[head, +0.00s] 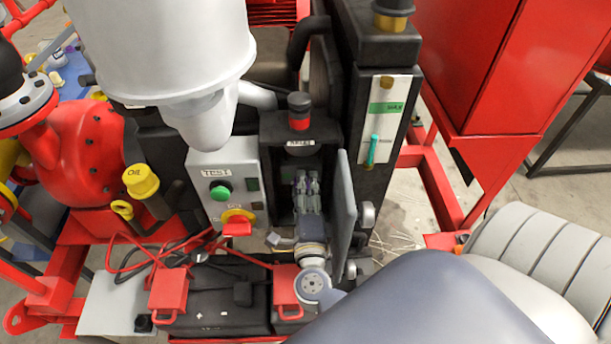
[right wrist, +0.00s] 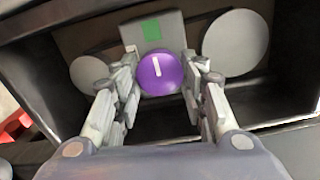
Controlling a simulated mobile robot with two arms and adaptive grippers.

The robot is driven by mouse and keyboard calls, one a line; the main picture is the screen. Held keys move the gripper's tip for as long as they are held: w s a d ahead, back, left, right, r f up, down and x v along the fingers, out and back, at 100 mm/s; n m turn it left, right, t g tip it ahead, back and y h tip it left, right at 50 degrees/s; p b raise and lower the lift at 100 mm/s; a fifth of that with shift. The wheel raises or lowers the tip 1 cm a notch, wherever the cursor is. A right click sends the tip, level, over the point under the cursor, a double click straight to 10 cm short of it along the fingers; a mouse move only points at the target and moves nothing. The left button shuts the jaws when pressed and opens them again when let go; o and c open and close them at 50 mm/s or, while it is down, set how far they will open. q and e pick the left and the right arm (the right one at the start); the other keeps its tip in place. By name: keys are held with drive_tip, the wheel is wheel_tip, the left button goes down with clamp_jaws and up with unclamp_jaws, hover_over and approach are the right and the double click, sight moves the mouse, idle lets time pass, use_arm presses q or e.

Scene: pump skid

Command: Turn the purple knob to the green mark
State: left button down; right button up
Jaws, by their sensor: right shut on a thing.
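The purple knob (right wrist: 160,72) sits inside an open dark box, in the middle of the right wrist view. Its white pointer line points up and slightly left. A green square mark (right wrist: 151,30) is on the grey plate just above the knob, and the pointer is roughly in line with it. My right gripper (head: 306,184) reaches into the box in the head view. In the right wrist view its fingers (right wrist: 160,68) are shut on the knob, one on each side. In the head view the gripper hides most of the knob. My left gripper is not in view.
The box's grey door (head: 345,210) stands open close to the right of my right gripper. A control box (head: 223,170) with a green button and red-yellow switch is to the left. Two pale discs flank the knob.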

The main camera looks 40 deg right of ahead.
drive_tip(key=shift+r, duration=0.1)
drive_tip(key=o, duration=0.8)
drive_tip(key=shift+d, duration=0.1)
drive_tip(key=shift+w, duration=0.15)
drive_tip(key=v, duration=1.2)
